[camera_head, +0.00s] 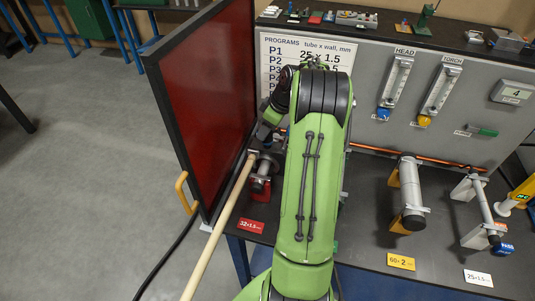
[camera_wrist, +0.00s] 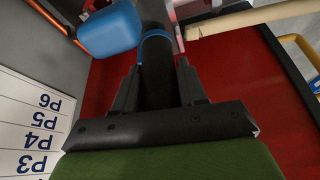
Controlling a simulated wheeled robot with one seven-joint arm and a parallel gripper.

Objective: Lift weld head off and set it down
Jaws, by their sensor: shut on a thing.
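In the wrist view, my gripper (camera_wrist: 160,88) is shut on a black handle (camera_wrist: 158,70) with a blue ring near its top, apparently the weld head's. The handle runs up into a grey body, cut off by the top edge. In the head view, my green arm hides my fingertips and most of the held part. A dark cylindrical piece (camera_head: 262,172) shows left of the arm, by a red stand behind the 32x1.5 label (camera_head: 251,225). I cannot tell whether it belongs to the held head.
A long beige tube (camera_head: 220,232) runs beside the red screen (camera_head: 205,100), ending near the dark piece. Grey tube pieces on stands (camera_head: 410,195) (camera_head: 482,210) occupy the bench's right side. A blue block (camera_wrist: 110,29) is close left of the handle. The programs board (camera_head: 305,60) stands behind.

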